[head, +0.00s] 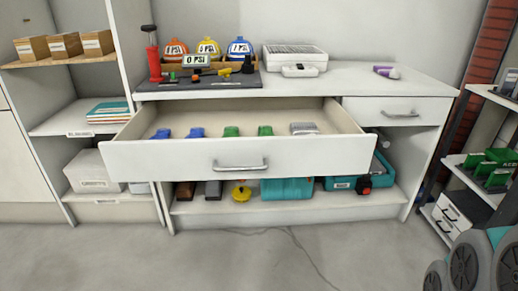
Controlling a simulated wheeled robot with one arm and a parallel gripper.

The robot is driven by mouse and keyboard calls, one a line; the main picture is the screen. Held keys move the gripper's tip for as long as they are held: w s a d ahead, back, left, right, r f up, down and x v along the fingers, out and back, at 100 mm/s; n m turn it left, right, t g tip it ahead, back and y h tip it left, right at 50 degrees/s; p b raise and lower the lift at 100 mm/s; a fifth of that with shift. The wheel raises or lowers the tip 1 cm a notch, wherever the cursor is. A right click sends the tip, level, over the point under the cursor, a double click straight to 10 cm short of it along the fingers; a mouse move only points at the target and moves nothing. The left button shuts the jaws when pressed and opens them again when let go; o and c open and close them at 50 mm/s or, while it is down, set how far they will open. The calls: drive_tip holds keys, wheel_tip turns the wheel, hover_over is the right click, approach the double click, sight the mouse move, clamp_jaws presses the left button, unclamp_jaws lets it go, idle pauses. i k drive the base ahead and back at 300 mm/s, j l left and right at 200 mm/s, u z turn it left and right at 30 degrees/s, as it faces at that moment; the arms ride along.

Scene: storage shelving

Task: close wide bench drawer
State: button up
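The wide bench drawer (300,158) is pulled far out of the white bench (405,81), under its worktop. Its white front carries a grey bar handle (240,166) at the middle. Inside the drawer lie blue items (196,132), green items (231,131) and a grey item (304,128). My gripper is not in view.
A narrow drawer (370,110) to the right is shut. Gauges, a red pump (153,60) and a white case (294,57) stand on the worktop. Teal cases (287,189) sit on the shelf below. Wheels (465,265) stand at lower right. The front floor (200,260) is clear.

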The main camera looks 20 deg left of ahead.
sight(342, 148)
drive_tip(key=i+j+u, duration=0.15)
drive_tip(key=u, duration=0.25)
drive_tip(key=i+u, duration=0.15)
drive_tip(key=u, duration=0.3)
drive_tip(key=i+u, duration=0.2)
drive_tip(key=u, duration=0.2)
drive_tip(key=k+l+z, duration=0.1)
drive_tip(key=l, duration=0.2)
